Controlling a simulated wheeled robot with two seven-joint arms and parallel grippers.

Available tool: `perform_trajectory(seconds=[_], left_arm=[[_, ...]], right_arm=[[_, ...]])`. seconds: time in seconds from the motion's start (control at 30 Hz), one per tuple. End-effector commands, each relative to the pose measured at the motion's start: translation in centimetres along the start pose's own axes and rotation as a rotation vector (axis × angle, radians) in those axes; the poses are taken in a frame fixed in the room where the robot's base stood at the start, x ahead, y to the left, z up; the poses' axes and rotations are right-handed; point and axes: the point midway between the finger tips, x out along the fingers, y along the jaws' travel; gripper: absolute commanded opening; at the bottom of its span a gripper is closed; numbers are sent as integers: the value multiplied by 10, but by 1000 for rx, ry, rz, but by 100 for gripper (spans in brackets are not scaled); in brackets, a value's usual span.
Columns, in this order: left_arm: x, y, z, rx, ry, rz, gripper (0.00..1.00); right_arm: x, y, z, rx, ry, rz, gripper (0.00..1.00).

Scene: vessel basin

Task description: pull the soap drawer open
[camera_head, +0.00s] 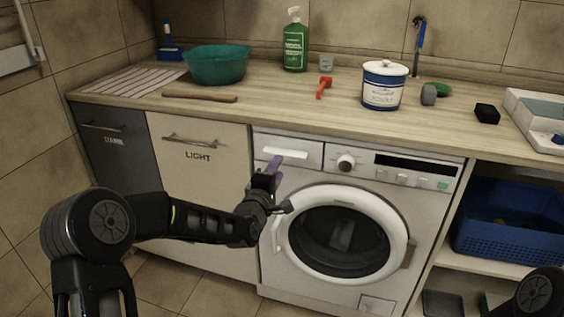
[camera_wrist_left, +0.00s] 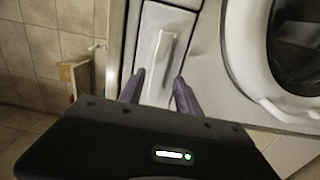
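The soap drawer (camera_head: 287,151) is the pale panel at the washing machine's upper left, with a light handle strip; it looks closed. In the left wrist view the drawer (camera_wrist_left: 154,27) stands upright in the picture with its handle (camera_wrist_left: 161,54) ahead of my fingers. My left gripper (camera_head: 274,168) is just below and in front of the drawer's left part. In the left wrist view its two purple fingers (camera_wrist_left: 156,90) are apart, with nothing seen between them but the drawer front. I cannot tell whether they touch it. My right gripper is not in view.
The washing machine's round door (camera_head: 345,238) and knob (camera_head: 346,162) are right of the drawer. The wooden countertop (camera_head: 290,105) overhangs above. A cabinet labelled LIGHT (camera_head: 200,190) stands to the left. A blue basket (camera_head: 510,225) sits on the right shelf.

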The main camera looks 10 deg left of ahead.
Motion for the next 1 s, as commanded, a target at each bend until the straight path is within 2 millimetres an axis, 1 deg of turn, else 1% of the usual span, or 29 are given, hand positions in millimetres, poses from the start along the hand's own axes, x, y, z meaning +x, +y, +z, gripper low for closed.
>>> perform_trajectory(seconds=[0.1,0.2,0.3,0.4,0.67,1.0], left_arm=[[20,0,0,0,0,1,40],[34,0,1,0,-1,1,40],[43,0,0,0,0,1,40],[48,0,0,0,0,-1,40],[48,0,0,1,0,0,39],[48,-1,0,0,0,-1,11]], right_arm=[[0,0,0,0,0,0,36],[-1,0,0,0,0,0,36],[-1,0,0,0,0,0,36],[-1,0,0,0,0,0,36],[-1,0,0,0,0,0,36],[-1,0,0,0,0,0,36]])
